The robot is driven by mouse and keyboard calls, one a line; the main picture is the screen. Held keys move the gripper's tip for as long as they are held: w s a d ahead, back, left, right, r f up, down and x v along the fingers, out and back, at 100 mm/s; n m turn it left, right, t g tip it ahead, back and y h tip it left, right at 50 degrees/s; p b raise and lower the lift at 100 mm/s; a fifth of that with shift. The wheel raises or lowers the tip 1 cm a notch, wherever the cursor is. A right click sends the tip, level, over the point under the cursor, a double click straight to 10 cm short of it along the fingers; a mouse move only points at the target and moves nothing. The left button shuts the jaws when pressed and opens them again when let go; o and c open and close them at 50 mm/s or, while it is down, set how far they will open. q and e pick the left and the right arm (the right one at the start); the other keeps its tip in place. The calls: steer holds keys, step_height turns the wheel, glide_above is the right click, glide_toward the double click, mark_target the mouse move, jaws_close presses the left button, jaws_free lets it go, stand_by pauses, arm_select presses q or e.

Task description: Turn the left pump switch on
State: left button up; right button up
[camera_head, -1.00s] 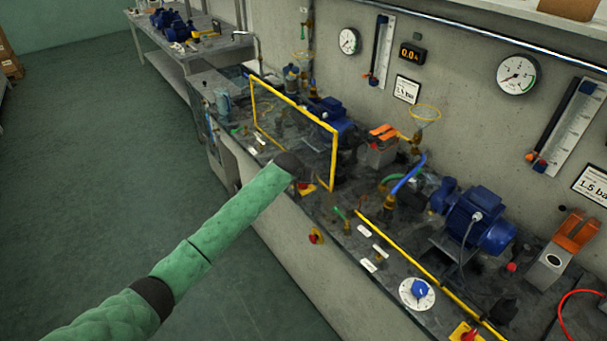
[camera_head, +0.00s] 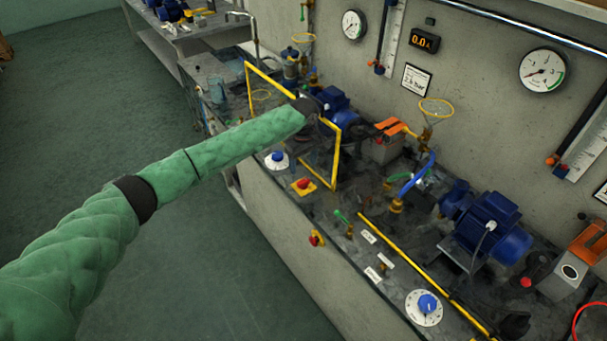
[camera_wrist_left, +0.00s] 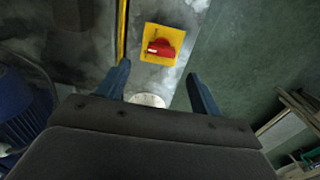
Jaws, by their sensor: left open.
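My left gripper (camera_wrist_left: 158,72) is open and empty, above the bench. A white dial (camera_wrist_left: 147,101) shows between its fingers. In the head view that dial with a blue knob (camera_head: 277,160) lies just below my green sleeved arm. My left fingers are not clear there. My right gripper is out of view.
A yellow frame (camera_head: 334,165) stands close to my arm's end. Blue motor pumps (camera_head: 492,225) stand along the wall. A second blue-knobbed dial (camera_head: 424,307) and a red knob (camera_head: 316,239) are farther right. The floor (camera_head: 90,130) at left is clear.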

mark_target(304, 180)
arm_select(q)
steer(key=shift+f, duration=0.35)
steer(key=shift+s+f+p, duration=0.15)
steer(key=shift+f+p, duration=0.1)
steer(key=shift+p, duration=0.1)
step_height(304, 180, down, 5)
steer(key=shift+r+p, duration=0.1)
steer(key=shift+p, duration=0.75)
steer(key=shift+f, duration=0.5)
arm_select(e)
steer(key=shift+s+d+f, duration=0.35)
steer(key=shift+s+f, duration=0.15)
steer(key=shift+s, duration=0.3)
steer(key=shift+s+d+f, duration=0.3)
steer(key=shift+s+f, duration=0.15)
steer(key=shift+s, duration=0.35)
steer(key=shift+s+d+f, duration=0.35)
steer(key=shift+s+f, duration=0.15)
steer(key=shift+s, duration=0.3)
arm_select(q)
steer(key=shift+f, duration=0.1)
steer(key=c, duration=1)
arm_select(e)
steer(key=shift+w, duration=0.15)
